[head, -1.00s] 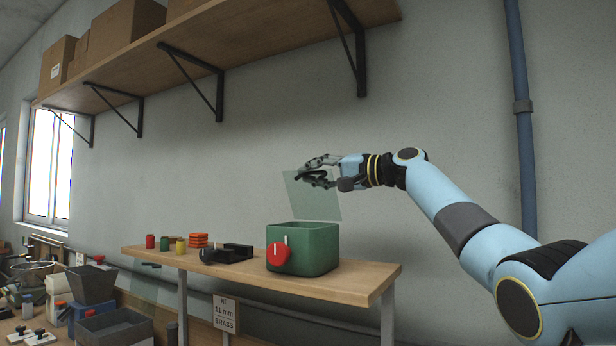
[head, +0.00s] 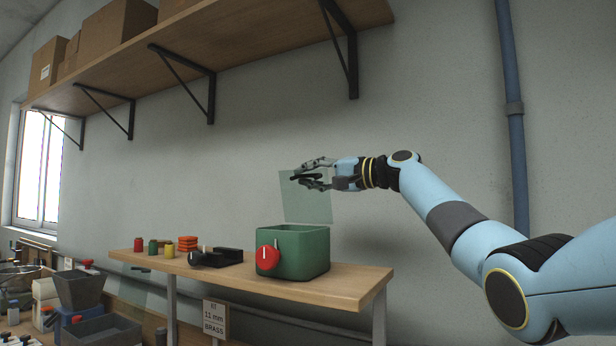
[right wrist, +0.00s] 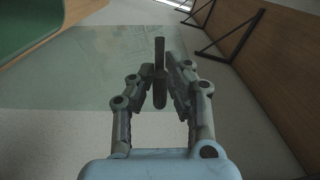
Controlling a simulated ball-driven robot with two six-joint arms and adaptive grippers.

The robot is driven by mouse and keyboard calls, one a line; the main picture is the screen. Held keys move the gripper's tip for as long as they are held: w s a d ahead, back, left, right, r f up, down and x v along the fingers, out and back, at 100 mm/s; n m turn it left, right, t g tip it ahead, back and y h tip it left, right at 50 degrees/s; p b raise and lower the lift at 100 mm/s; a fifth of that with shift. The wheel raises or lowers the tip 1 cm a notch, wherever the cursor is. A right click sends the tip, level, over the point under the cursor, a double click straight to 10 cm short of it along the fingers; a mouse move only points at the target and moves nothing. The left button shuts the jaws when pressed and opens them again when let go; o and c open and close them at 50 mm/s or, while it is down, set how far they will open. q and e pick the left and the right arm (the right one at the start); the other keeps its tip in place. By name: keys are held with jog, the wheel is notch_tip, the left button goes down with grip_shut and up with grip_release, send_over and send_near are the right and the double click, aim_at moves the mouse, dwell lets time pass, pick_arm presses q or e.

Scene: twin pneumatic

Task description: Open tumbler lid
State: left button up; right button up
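The tumbler is a green open-topped box (head: 315,256) with a red knob (head: 267,258) on its front, standing on a wooden wall bench. Its clear, greenish lid (head: 318,208) stands raised, roughly upright, above the box's back edge; it also shows as a see-through sheet in the right wrist view (right wrist: 70,80). My right gripper (head: 306,178) is at the lid's upper part. In the right wrist view its fingers (right wrist: 163,82) are closed around a dark bar-like handle (right wrist: 160,55) on the lid. My left gripper is out of view.
The bench (head: 340,287) also bears a black fixture (head: 222,256), orange stacked pieces (head: 187,243) and small red, green and yellow spools left of the box. A shelf (head: 250,40) with brackets and cartons runs overhead. Grey bins (head: 80,290) stand lower left. A blue pipe (head: 512,110) runs up the wall.

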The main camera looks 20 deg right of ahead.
jog(key=o, duration=0.3)
jog(key=shift+w+d+f, duration=0.1)
jog(key=shift+f, duration=0.05)
jog(key=shift+o, duration=0.2)
jog(key=v, duration=1.2)
